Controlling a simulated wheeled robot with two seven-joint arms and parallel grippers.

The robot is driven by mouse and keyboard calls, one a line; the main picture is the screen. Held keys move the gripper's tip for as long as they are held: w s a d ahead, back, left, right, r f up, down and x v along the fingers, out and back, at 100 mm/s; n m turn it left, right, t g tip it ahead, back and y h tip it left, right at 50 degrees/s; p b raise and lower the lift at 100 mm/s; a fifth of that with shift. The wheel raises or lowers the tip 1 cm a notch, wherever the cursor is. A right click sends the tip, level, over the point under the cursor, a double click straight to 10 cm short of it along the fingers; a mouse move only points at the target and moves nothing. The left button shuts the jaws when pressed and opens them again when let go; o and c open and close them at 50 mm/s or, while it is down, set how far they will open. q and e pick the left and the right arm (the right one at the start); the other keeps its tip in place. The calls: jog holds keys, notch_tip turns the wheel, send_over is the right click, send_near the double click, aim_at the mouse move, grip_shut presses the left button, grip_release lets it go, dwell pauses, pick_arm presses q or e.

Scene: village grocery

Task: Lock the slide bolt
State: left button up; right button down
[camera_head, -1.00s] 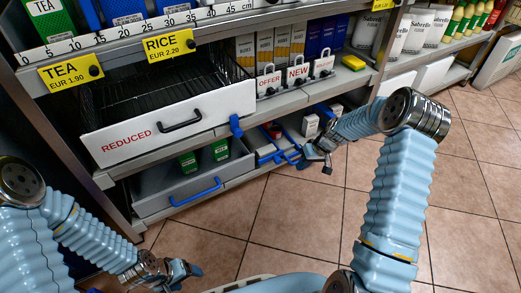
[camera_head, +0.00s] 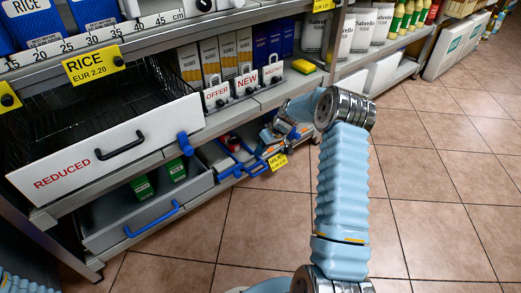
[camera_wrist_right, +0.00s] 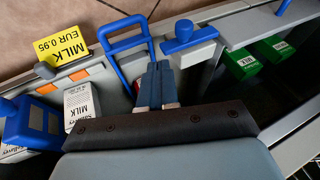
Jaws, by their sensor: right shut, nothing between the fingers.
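A short blue bar with a round blue knob (camera_wrist_right: 184,34) looks like the slide bolt; it sits between the milk bin and the grey drawer in the right wrist view. Whether it is slid home I cannot tell. My right gripper (camera_wrist_right: 156,72) is shut and empty, its fingertips beside the bar and close to a blue loop handle (camera_wrist_right: 125,45). I cannot tell whether they touch. In the head view my right gripper (camera_head: 278,133) is at the lower shelf, small and partly hidden by its arm. My left gripper is out of view.
A grey drawer (camera_head: 110,215) holds green boxes. Above it is the white REDUCED drawer (camera_head: 85,165), with a blue lever (camera_head: 185,143) near its right end. A yellow MILK tag (camera_wrist_right: 62,46) and milk cartons (camera_wrist_right: 82,107) are close to the gripper. Tiled floor (camera_head: 430,190) is free at right.

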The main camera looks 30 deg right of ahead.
jog(key=x, duration=0.6)
jog(key=shift+f+b, duration=0.1)
jog(key=shift+b, duration=0.3)
jog(key=a, duration=0.1)
jog(key=a+f, duration=0.1)
jog(key=a, duration=0.1)
jog(key=shift+a+f, duration=0.35)
jog(key=shift+s+a+b, duration=0.15)
jog(key=shift+a, duration=0.9)
jog(key=shift+s+a+b, duration=0.1)
jog(key=shift+a+b, duration=0.05)
jog(key=shift+a, duration=0.95)
